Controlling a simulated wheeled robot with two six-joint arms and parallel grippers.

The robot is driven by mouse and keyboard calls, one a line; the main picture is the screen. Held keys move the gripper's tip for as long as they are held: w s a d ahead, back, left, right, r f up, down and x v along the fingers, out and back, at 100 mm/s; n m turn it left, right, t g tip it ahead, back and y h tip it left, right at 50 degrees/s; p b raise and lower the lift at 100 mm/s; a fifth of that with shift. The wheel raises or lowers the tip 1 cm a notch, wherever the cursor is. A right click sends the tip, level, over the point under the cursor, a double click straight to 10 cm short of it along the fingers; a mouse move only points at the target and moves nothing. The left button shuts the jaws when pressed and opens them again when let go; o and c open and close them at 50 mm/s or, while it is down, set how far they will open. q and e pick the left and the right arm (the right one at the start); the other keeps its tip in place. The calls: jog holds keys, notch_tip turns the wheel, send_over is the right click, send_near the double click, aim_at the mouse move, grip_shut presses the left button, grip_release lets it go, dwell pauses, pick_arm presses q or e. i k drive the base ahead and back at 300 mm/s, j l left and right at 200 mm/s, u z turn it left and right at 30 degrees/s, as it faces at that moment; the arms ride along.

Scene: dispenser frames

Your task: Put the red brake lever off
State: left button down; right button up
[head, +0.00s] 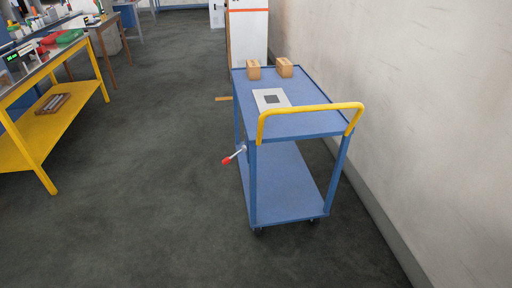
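A blue two-shelf cart (285,195) with a yellow push handle (311,107) stands right of centre. The brake lever (234,156) sticks out from the cart's near left post. It has a grey shaft and a red tip (226,161), and it slants down to the left. Neither of my grippers shows in the head view.
Two small tan boxes (284,67) and a white plate with a dark square (271,99) are on the cart's top. A wall (420,110) runs close along the cart's right side. A yellow workbench (48,130) stands at left. The floor (150,190) between them is clear.

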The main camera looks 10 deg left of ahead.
aim_at(226, 161)
jog(key=i+l, duration=0.5)
jog(key=i, duration=0.2)
jog(key=i+l+u, duration=0.1)
jog(key=i+l, duration=0.4)
jog(key=i, duration=0.15)
